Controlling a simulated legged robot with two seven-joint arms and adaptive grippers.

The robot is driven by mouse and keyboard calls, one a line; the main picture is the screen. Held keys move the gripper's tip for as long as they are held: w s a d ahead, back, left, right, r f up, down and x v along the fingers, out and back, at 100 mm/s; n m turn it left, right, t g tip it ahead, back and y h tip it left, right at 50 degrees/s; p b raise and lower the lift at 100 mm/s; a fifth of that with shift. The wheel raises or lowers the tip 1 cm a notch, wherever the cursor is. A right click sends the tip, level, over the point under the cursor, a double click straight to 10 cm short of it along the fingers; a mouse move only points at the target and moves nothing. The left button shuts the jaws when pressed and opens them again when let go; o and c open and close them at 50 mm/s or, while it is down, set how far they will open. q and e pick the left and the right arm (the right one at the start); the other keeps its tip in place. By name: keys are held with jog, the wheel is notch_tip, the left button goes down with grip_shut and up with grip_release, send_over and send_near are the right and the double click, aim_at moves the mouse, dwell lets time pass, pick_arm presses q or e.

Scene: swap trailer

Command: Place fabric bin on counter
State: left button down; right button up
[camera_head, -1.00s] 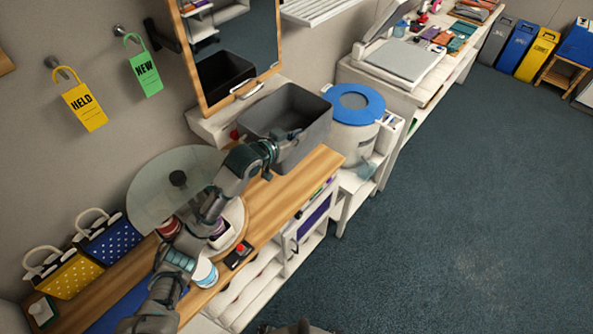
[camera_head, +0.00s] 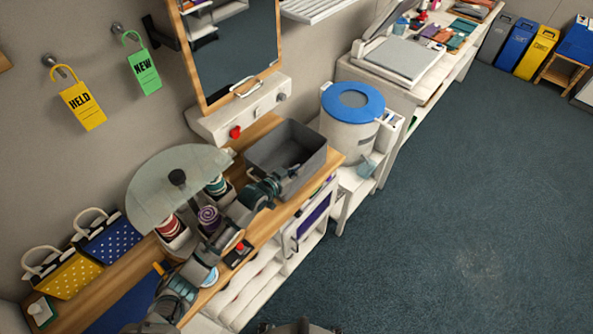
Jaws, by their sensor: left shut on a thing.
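The grey fabric bin (camera_head: 306,160) is an open-topped box, upright, at the right end of the wooden counter (camera_head: 262,228). It appears to rest on the counter top, though its underside is hidden. My left gripper (camera_head: 276,184) is shut on the near left wall of the bin. The gripper's fingertips are partly hidden against the bin. My left arm reaches over the counter from the lower left. My right gripper cannot be made out.
A blue-lidded round container (camera_head: 352,103) stands just right of the bin. A white wall unit with a red knob (camera_head: 235,132) is behind it. Blue (camera_head: 108,240) and yellow (camera_head: 68,275) dotted bags stand further left.

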pick_arm(q)
jog(key=c, duration=1.3)
grip_release()
jog(key=shift+a, duration=0.1)
jog(key=v, duration=1.2)
jog(key=shift+f, duration=0.1)
